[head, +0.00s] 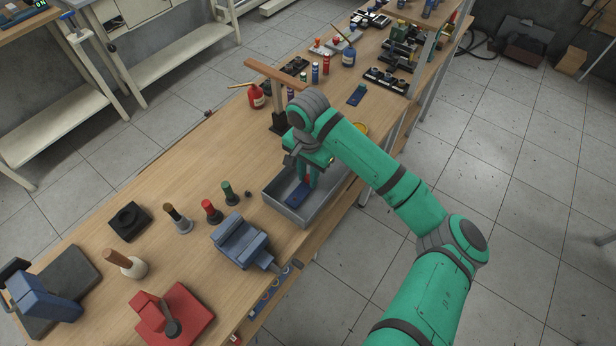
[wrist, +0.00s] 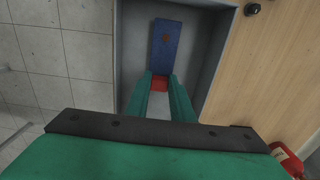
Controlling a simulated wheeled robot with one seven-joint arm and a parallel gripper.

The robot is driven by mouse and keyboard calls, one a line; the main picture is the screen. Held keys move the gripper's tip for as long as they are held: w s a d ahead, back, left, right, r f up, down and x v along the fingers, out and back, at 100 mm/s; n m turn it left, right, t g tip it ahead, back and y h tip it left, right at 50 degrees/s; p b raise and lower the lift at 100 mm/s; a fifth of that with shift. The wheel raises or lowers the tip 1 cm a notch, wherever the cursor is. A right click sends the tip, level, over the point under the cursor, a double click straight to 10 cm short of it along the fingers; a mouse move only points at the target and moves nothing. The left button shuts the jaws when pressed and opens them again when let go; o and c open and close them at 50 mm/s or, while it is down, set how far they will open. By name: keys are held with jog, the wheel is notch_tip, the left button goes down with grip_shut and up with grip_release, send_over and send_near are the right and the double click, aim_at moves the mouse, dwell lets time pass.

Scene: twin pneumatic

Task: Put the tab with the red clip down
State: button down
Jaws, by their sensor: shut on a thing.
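The tab is a flat blue strip (wrist: 166,48) with a small reddish-brown mark and a red clip (wrist: 159,83) at its near end. My gripper (wrist: 160,92) is shut on the red clip, its green fingers on both sides. In the head view the blue tab (head: 297,195) shows below my gripper (head: 308,181), inside the grey tray (head: 283,208). I cannot tell whether the tab touches the tray floor. The fingers partly hide the clip.
A blue vise (head: 240,241) stands left of the tray, with several coloured-top stamps beyond it. A post with a wooden bar (head: 277,75) stands behind my gripper. Another blue tab (head: 356,95) lies farther back. The table left of the tray has bare room.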

aim_at(308, 179)
jog(key=shift+f, duration=0.5)
jog(key=shift+f, duration=0.15)
jog(key=c, duration=1.5)
grip_release()
jog(key=shift+c, duration=0.2)
notch_tip(308, 179, up, 12)
jog(key=shift+r, duration=0.2)
